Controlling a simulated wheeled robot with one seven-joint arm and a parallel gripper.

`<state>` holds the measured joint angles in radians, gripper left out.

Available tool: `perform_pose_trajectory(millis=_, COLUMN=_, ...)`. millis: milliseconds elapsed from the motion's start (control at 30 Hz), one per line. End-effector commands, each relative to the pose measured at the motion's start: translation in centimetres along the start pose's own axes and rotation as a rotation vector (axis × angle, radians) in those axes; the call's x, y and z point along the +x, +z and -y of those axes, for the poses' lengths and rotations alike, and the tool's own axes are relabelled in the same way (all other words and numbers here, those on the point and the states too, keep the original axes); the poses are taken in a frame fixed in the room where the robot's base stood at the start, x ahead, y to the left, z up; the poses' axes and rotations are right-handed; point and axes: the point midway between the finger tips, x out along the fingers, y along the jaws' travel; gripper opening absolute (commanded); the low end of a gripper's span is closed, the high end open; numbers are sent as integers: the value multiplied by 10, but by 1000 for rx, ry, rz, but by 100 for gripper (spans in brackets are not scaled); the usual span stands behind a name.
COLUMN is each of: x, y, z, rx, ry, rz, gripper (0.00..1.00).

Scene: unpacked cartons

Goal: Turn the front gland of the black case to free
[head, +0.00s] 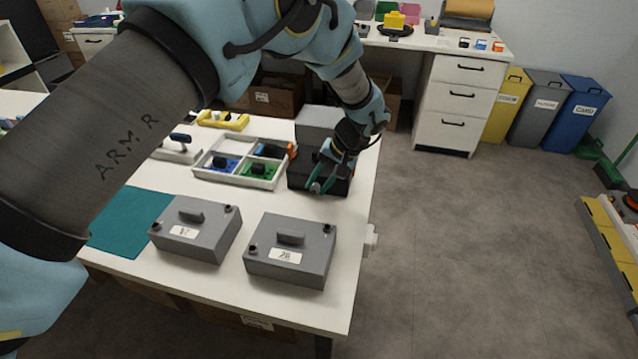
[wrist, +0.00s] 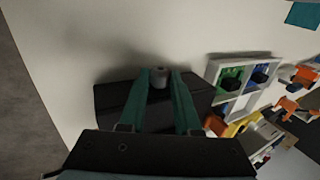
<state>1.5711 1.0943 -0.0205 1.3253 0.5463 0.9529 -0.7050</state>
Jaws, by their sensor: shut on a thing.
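The black case (head: 300,176) stands at the right side of the white table, and its dark top also shows in the wrist view (wrist: 108,98). The front gland (wrist: 158,77) is a small grey cylinder at the case's edge. My gripper (head: 318,183) has teal fingers and reaches down over the case's front. In the wrist view the fingertips are shut on the gland, one on each side. The gland's turn position cannot be told. My gripper and wrist hide part of the case in the head view.
Two grey lidded boxes (head: 200,235) (head: 295,262) stand at the table's front. A sectioned white tray (head: 232,178) with blue and green pieces lies left of the case. A grey box (head: 316,120) stands behind it. The floor right of the table is clear.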

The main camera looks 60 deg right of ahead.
Motion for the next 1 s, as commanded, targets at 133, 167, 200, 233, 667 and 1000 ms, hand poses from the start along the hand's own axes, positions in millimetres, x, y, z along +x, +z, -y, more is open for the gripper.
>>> perform_pose_trajectory(millis=133, x=0, y=0, z=2, rx=-3, ry=58, rz=0, gripper=0)
perform_pose_trajectory(millis=167, x=1, y=-1, z=3, rx=-4, ry=75, rz=0, gripper=0)
perform_pose_trajectory(millis=200, x=1, y=0, z=4, rx=-5, ry=100, rz=1, gripper=0)
perform_pose_trajectory(millis=233, x=1, y=0, z=4, rx=-5, ry=120, rz=0, gripper=0)
perform_pose_trajectory(millis=667, x=6, y=-1, z=14, rx=-10, ry=509, rz=0, gripper=0)
perform_pose_trajectory(millis=1000, x=12, y=-2, z=19, rx=-11, ry=834, rz=-2, gripper=0)
